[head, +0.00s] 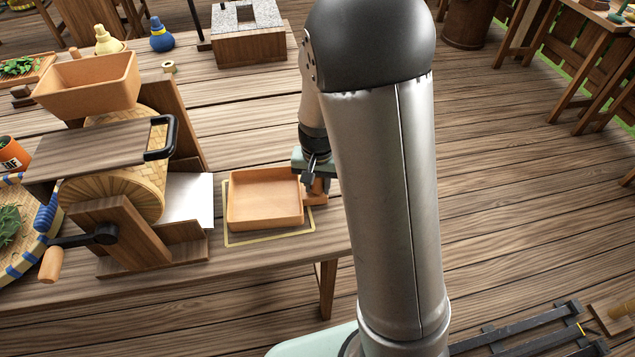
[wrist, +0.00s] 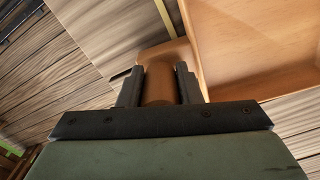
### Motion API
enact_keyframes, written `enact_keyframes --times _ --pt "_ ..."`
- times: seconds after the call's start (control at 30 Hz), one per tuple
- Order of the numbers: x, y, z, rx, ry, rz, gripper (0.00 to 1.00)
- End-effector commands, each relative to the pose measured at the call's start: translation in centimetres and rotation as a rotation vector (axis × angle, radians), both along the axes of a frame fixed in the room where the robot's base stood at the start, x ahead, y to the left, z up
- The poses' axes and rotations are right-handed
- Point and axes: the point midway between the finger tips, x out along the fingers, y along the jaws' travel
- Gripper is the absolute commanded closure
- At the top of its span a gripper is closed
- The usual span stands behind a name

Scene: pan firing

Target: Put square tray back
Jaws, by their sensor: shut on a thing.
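The square tray (head: 265,201) is a shallow orange-brown wooden tray. In the head view it sits at the table's right end, within a thin yellow square outline (head: 236,241) on the table top. My gripper (head: 314,184) is at the tray's right side, shut on its handle. In the wrist view the two dark fingers of my gripper (wrist: 159,86) are on either side of the rounded handle, and part of the tray (wrist: 240,45) shows at upper right. I cannot tell whether the tray touches the table.
A wooden crank machine (head: 115,190) with a woven drum stands left of the tray, with a white sheet (head: 188,199) between them. The table's (head: 215,275) front and right edges are close to the tray. Bare table top lies behind it.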

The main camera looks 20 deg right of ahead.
Motion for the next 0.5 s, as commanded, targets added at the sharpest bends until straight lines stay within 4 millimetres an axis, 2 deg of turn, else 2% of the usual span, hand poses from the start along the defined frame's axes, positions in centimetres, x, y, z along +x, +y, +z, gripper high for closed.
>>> enact_keyframes --times 0.23,0.27,0.33,0.5 --pt "0.01 0.0 -0.52 0.0 0.0 0.0 1.0" --pt "-0.01 -0.01 -0.52 0.0 0.0 0.0 0.66" --pt "-0.01 -0.01 -0.41 0.0 0.0 0.0 0.47" --pt "-0.01 0.0 -0.4 0.0 0.0 0.0 0.47"
